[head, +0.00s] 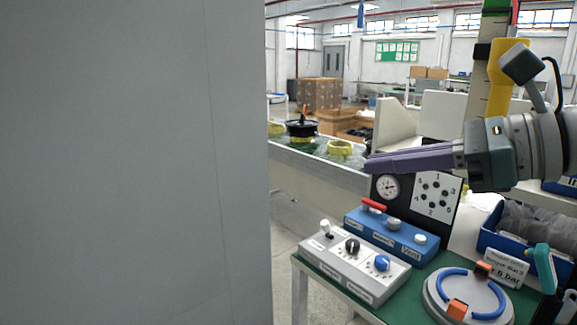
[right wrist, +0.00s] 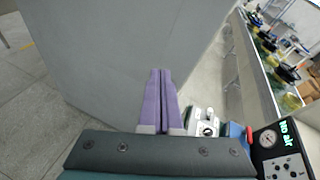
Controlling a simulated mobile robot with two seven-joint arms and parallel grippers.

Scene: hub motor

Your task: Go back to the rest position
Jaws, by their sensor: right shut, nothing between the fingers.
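My right gripper (head: 368,165) reaches in from the right in the head view, above the back of the bench. Its purple fingers are shut with nothing between them. In the right wrist view the closed fingers (right wrist: 161,72) point toward a grey panel. My left gripper is not in view.
A large grey panel (head: 130,160) fills the left of the head view. The green bench (head: 435,270) holds a grey control box (head: 352,268), a blue control box (head: 385,233), a gauge panel (head: 388,187) and a round fixture (head: 468,295). A conveyor (head: 320,168) runs behind.

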